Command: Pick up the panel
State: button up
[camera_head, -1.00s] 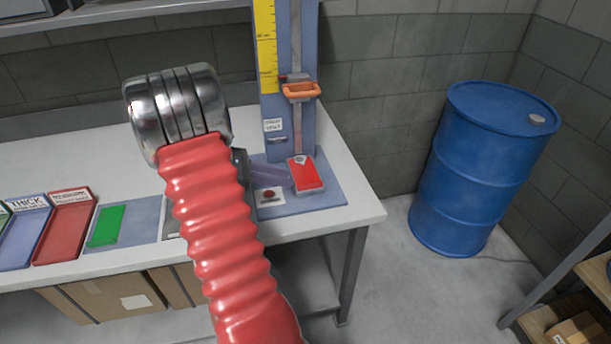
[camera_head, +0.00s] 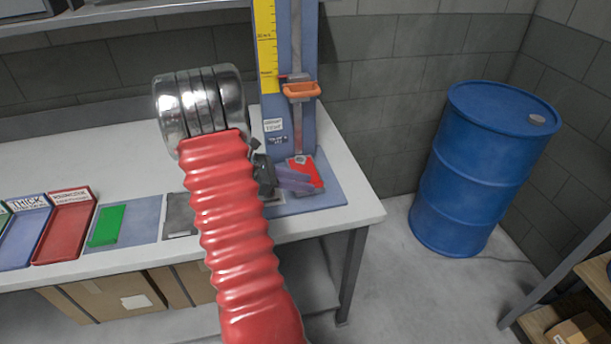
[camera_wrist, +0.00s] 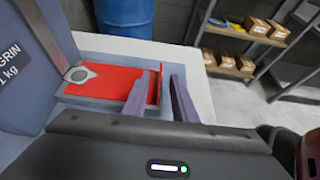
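The red panel (camera_head: 306,166) lies on a small block at the foot of the blue measuring stand; my fingers hide part of it. In the wrist view the red panel (camera_wrist: 108,84) shows a grey round piece at its left end. My gripper (camera_head: 300,183) reaches in from the left, with its purple fingers in front of the panel. In the wrist view my gripper (camera_wrist: 168,95) is open, with a gap between the fingers. The near finger overlaps the panel's right end. I cannot tell whether it touches the panel.
The blue stand (camera_head: 283,60) rises behind the panel, with a yellow scale and an orange handle (camera_head: 301,91). A green panel (camera_head: 106,226) and a red tray (camera_head: 68,234) are on the left of the table (camera_head: 110,150). A blue drum (camera_head: 478,170) stands right.

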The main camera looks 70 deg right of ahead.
jog(key=shift+s+d+f, duration=0.2)
jog(key=shift+s+d, duration=0.05)
jog(key=shift+s, duration=0.15)
grip_shut()
dwell(0.4)
